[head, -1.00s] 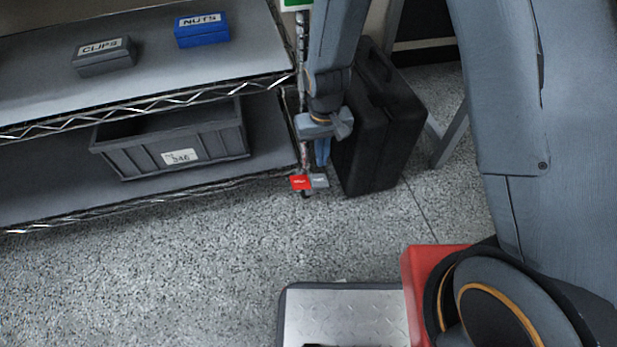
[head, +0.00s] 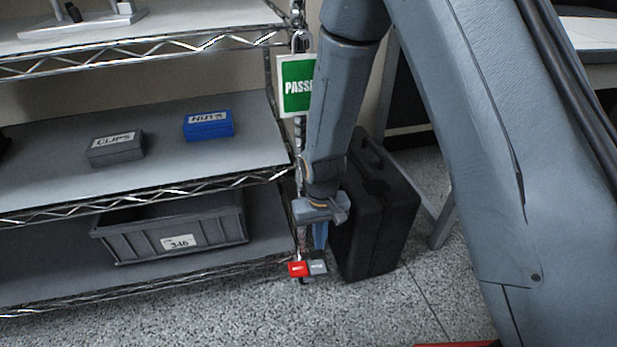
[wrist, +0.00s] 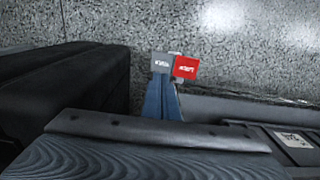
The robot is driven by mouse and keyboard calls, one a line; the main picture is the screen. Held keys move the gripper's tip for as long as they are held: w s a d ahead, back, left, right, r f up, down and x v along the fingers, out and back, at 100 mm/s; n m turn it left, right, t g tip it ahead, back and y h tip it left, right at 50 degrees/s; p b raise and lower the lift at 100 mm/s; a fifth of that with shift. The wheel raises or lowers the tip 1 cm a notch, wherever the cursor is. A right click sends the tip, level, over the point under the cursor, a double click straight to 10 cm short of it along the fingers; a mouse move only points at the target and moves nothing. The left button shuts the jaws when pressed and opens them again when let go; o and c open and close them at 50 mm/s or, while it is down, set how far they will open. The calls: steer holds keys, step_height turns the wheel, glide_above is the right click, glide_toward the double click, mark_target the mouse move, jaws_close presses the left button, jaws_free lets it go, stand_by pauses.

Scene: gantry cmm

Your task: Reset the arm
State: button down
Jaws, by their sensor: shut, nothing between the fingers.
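My gripper (head: 320,236) points down beside the right front post of the wire shelf in the head view. Its blue fingers are together with nothing between them. They also show in the wrist view (wrist: 162,98), pointing away from the camera. A red tag (head: 298,269) and a grey tag (head: 318,267) show just below the fingertips. Both tags also show in the wrist view, the grey one (wrist: 162,62) left of the red one (wrist: 186,67). I cannot tell whether they touch the fingers. My arm hides part of the green tag (head: 297,92).
A black case (head: 375,215) stands on the floor close right of my gripper. The shelf holds a grey CLIPS box (head: 115,150), a blue NUTS box (head: 209,126) and, lower, a grey bin (head: 165,245). The speckled floor (head: 190,310) in front is clear.

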steer(key=s+d+r+m+t, duration=0.1)
steer(key=s+d+r+m, duration=0.15)
steer(key=d+r, duration=0.75)
steer(key=s+d+r+m+t, duration=0.15)
steer(key=s+d+r, duration=0.25)
steer(key=d+r, duration=0.55)
steer(key=s+a+r+n+g+y, duration=0.1)
steer(key=s+a+r+n, duration=0.35)
steer(key=s+a, duration=0.55)
steer(key=s+a+r+n+g+y, duration=0.1)
steer(key=s+a+r+n+g, duration=0.15)
steer(key=s+a+r, duration=0.7)
steer(key=w+d+r+m+p, duration=0.1)
steer(key=d+r+m+p, duration=0.1)
steer(key=d+r+p, duration=0.3)
steer(key=w+d+r+m+h+p, duration=0.1)
steer(key=d+r+m+p, duration=0.1)
steer(key=d+r+p, duration=0.4)
steer(key=w+d+r+m+t+h+p, duration=0.1)
steer(key=d+r+p, duration=0.5)
steer(key=r+p, duration=0.7)
steer(key=m+p, duration=0.1)
steer(key=p, duration=1.2)
steer(key=shift+r, duration=0.2)
steer(key=shift+w+a, duration=0.1)
